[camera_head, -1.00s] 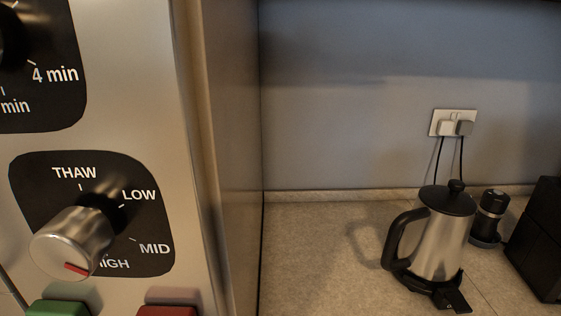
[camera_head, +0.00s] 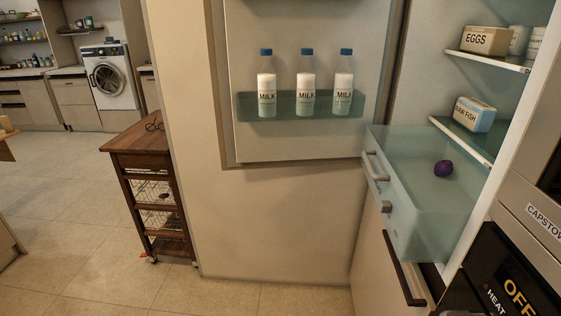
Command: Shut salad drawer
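The salad drawer (camera_head: 405,240) is a see-through, pale green bin at the bottom of the open fridge. It is pulled out past the shelves, with grey handle fittings (camera_head: 376,176) on its front. A round purple vegetable (camera_head: 443,168) shows inside it. The fridge door (camera_head: 290,148) stands wide open to the left, and the drawer's front comes close to it; I cannot tell whether they touch. My gripper is not in view.
Three milk bottles (camera_head: 306,88) stand in the door shelf. An egg box (camera_head: 486,40) and a raw fish box (camera_head: 474,113) sit on fridge shelves. An appliance (camera_head: 520,270) is at lower right. A wooden trolley (camera_head: 150,160) stands left, with clear floor (camera_head: 80,220) around it.

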